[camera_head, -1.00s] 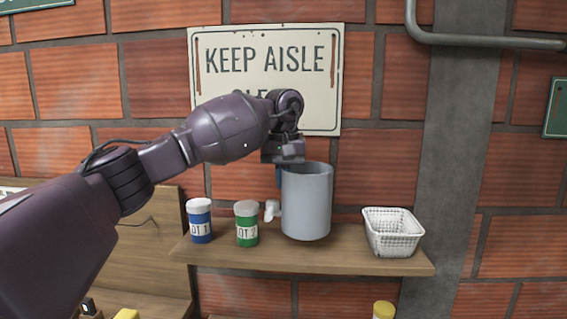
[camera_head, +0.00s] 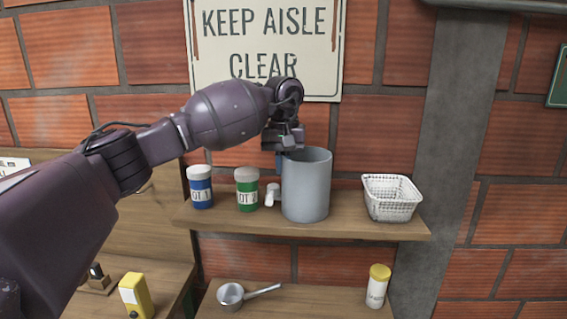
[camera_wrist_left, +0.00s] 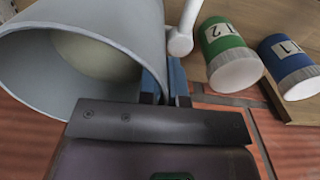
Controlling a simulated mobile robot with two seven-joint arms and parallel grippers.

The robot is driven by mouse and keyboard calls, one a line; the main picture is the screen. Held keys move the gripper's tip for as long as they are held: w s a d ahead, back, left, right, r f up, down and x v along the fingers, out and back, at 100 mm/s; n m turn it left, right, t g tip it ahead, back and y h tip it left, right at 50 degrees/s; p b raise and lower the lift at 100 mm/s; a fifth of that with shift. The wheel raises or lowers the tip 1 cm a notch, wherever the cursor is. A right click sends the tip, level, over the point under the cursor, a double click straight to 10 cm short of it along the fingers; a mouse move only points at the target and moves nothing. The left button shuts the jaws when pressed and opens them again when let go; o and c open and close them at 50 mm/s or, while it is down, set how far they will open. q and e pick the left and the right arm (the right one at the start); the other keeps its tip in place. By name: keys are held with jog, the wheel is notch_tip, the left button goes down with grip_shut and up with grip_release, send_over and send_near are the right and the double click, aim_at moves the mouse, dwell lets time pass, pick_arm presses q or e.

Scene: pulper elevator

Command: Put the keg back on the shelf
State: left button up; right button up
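The keg (camera_head: 306,187) is a grey open-topped cylinder with a white tap (camera_head: 272,194) low on its left side. It stands upright over the shelf (camera_head: 350,229), its base appearing to meet the board; firm contact is hard to judge. My left gripper (camera_head: 283,152) is at the keg's upper left rim. In the left wrist view the keg (camera_wrist_left: 100,22) lies at the left, and the blue fingers (camera_wrist_left: 165,82) sit on either side of its wall, shut on it. My right gripper is not in view.
A blue-labelled jar (camera_head: 200,190) and a green jar (camera_head: 247,190) stand left of the keg, the green one close to the tap. A white wire basket (camera_head: 391,198) stands at the right. Below are a saucepan (camera_head: 231,294) and a yellow-lidded jar (camera_head: 377,287). The brick wall is behind.

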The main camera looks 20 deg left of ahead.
pick_arm(q)
jog(key=o, duration=0.4)
jog(key=shift+r, duration=0.65)
notch_tip(320, 180, up, 10)
jog(key=shift+f+b, duration=0.1)
jog(key=shift+b, duration=0.3)
jog(key=shift+r, duration=0.6)
